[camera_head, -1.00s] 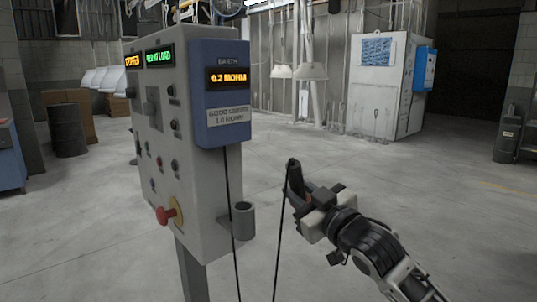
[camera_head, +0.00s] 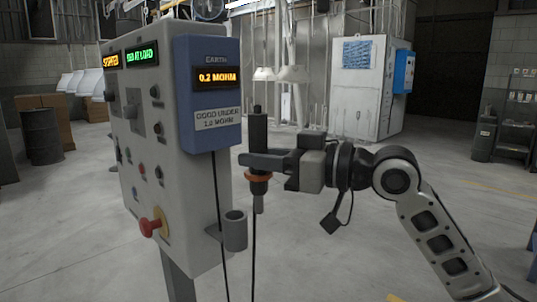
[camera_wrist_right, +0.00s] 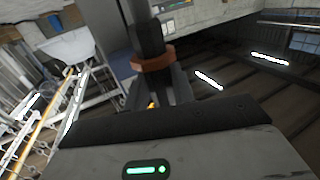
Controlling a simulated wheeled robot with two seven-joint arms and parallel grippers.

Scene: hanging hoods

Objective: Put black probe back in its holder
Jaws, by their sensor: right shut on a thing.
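The black probe (camera_head: 258,130) is upright in my right gripper (camera_head: 262,163), which is shut on it. The probe has an orange-brown ring below the fingers and a narrower grey tip pointing down. In the right wrist view the probe (camera_wrist_right: 147,35) and its ring show between the fingers (camera_wrist_right: 155,95). The holder (camera_head: 234,232) is a grey open-topped cup on the side of the control panel. The probe's tip is above the cup's rim and a little to its right, apart from it. A black cable hangs below the probe. My left gripper is not in view.
The grey control panel (camera_head: 150,180) stands at left, with a blue earth meter box (camera_head: 212,95) above the holder and a red knob (camera_head: 150,226) low on its face. Open floor (camera_head: 350,230) lies to the right. A white cabinet stands farther back.

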